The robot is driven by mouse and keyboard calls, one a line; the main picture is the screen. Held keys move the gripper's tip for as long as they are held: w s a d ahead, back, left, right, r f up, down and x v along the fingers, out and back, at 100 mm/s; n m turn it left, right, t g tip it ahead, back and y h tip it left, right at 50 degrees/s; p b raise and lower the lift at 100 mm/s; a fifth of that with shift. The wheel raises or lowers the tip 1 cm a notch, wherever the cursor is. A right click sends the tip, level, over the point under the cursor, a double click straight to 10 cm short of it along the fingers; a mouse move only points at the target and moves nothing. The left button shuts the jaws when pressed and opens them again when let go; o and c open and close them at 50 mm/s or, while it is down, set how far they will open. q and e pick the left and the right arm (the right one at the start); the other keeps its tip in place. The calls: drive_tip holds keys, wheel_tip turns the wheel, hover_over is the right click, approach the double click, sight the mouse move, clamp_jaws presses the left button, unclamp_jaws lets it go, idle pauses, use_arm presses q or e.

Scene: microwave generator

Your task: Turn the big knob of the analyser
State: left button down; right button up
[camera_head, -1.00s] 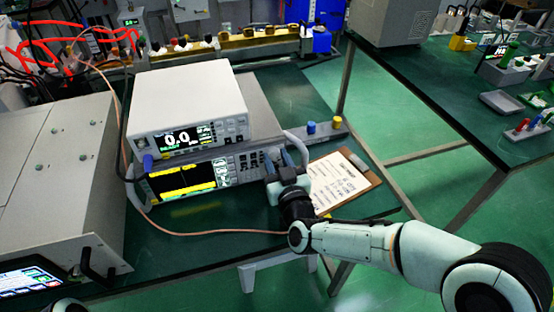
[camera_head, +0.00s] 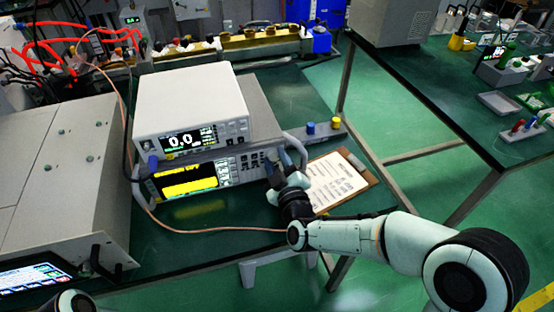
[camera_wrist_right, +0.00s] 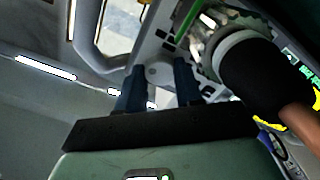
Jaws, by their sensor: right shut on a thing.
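The analyser (camera_head: 190,178) is the lower grey instrument on the green bench, with a lit screen showing a yellow trace. My right gripper (camera_head: 276,164) is at the right end of its front panel, its blue-grey fingers against the panel. In the right wrist view, the fingers (camera_wrist_right: 160,75) stand on either side of a small pale round part, the big knob (camera_wrist_right: 157,72), and are shut on it. The gripper hides the knob in the head view. My left gripper is out of view.
A white meter (camera_head: 190,110) reading 0.0 sits on the analyser. A copper cable (camera_head: 210,231) runs along its front, and its black connector (camera_wrist_right: 255,75) is close beside the fingers. A clipboard (camera_head: 335,183) lies to the right. A large grey cabinet (camera_head: 60,180) stands left.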

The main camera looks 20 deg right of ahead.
idle(0.5)
drive_tip(key=o, duration=1)
drive_tip(key=shift+o, duration=0.2)
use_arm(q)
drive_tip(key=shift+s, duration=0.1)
